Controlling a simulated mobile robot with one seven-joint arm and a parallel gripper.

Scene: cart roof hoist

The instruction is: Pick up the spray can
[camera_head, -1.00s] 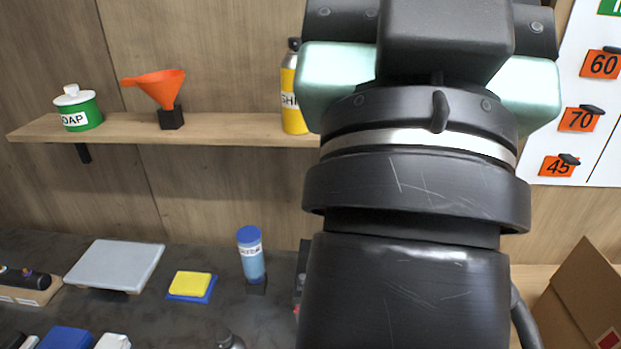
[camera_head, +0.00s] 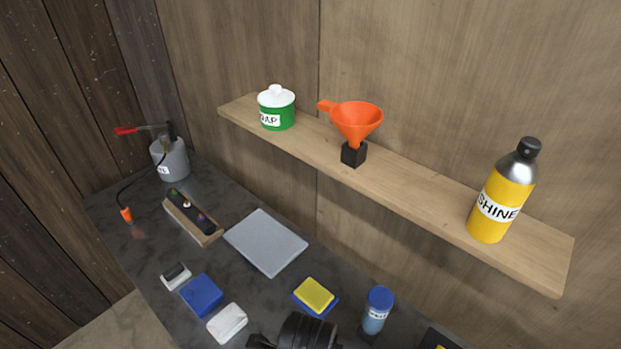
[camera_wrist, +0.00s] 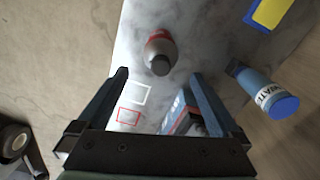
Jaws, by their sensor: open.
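In the wrist view, a small can (camera_wrist: 160,44) with a dark cap and a red band stands on the counter, seen from above. My gripper (camera_wrist: 158,75) is open and empty; the can appears just beyond and between its fingertips, and I see no contact. In the head view, a yellow can labelled SHINE (camera_head: 492,207), with a silver shoulder and black cap, stands upright on the shelf (camera_head: 420,193). I cannot tell for certain which one is the spray can. The small can cannot be made out in the head view, where a dark part of my arm shows at the bottom.
A blue-and-red item (camera_wrist: 183,112) is partly behind the right finger. The shelf also holds a green soap pot (camera_head: 277,112) and an orange funnel (camera_head: 356,121).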

